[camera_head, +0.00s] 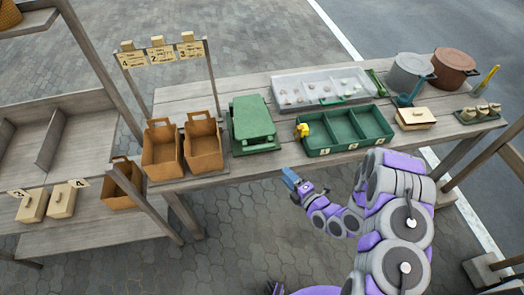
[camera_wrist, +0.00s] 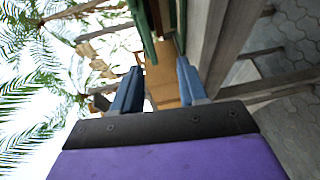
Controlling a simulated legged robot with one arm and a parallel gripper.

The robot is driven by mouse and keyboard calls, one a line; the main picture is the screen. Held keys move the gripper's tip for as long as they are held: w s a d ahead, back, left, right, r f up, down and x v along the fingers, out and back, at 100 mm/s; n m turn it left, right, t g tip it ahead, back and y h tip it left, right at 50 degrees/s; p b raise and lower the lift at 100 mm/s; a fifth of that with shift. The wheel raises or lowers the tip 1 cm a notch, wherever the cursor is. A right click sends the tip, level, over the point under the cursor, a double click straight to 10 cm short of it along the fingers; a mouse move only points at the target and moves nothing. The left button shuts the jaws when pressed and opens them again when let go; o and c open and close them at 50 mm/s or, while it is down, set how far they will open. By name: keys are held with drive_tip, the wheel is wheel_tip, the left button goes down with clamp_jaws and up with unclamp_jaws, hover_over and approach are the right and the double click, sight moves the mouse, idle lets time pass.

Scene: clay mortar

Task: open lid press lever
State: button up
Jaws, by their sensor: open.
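A green box-shaped device with a flat lid-like top (camera_head: 252,116) stands on the table, left of the green tray. Its top looks closed; I cannot make out a separate lever on it. My gripper (camera_head: 290,179) is open and empty, in front of the table's front edge, below and right of the green device and apart from it. In the wrist view the blue fingers (camera_wrist: 159,82) are spread, with brown paper bags (camera_wrist: 163,88) seen beyond the gap. Part of a green thing shows at the top of that view, too cropped to identify.
Two open brown bags (camera_head: 203,146) stand left of the device. A green three-part tray (camera_head: 349,151) with a yellow object (camera_head: 303,130) at its left end stands to the right.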

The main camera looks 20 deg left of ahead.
drive_tip(key=s, duration=0.1)
drive_tip(key=b, duration=0.4)
approach(259, 146)
drive_tip(key=shift+t+y, duration=0.3)
drive_tip(key=shift+t, duration=0.1)
drive_tip(key=x, duration=0.3)
drive_tip(key=f+x, duration=0.1)
drive_tip(key=x, duration=0.2)
drive_tip(key=f+x, duration=0.1)
drive_tip(key=x, duration=0.3)
drive_tip(key=shift+s+a, duration=0.15)
drive_tip(key=shift+a, duration=0.05)
drive_tip(key=shift+r, duration=0.1)
drive_tip(key=shift+d, duration=0.1)
drive_tip(key=shift+c, duration=0.8)
clamp_jaws()
